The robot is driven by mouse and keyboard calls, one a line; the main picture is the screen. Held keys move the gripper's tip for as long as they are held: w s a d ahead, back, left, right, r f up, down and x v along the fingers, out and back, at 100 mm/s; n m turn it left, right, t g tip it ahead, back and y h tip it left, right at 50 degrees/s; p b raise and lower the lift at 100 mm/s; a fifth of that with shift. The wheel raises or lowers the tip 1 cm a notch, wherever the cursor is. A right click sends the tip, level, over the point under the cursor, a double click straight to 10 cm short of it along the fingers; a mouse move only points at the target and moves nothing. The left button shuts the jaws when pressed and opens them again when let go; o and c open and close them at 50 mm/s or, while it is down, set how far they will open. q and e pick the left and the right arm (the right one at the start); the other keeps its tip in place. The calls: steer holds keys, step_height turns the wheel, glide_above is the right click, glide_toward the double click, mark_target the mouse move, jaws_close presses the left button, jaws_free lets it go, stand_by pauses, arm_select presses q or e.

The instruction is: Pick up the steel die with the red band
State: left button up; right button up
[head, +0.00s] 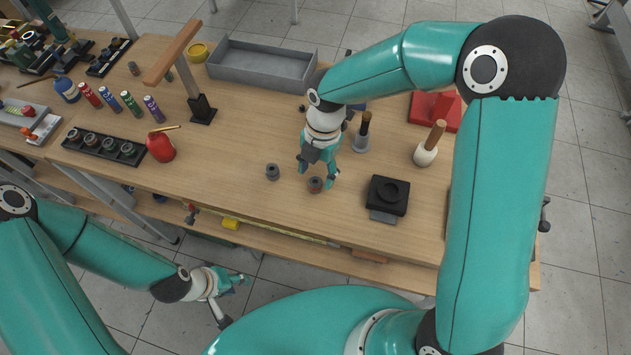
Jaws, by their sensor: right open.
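A small dark steel die with a reddish band (315,186) stands on the wooden bench near its front middle. A second small grey die (272,172) stands to its left; I see no red band on it. My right gripper (317,173) is open and points down at the reddish-banded die. Its fingers appear just behind and above that die, one on each side; whether they touch it cannot be told. My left gripper (236,280) hangs low in front of the bench, away from both dies; its finger opening is too small to judge.
A black block with a round recess (388,195) stands right of the dies. Wooden-handled tools (425,155) stand behind it. A red round container (160,147) and a black rack of dies (104,147) are at left. A grey tray (262,64) lies at the back. Bench between is clear.

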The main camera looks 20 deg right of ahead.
mark_target(315, 185)
steer(key=shift+s+a+f, duration=0.1)
steer(key=shift+f, duration=0.6)
steer(key=shift+s+a+f, duration=0.1)
steer(key=shift+f, duration=0.55)
jaws_close()
steer(key=shift+r, duration=0.1)
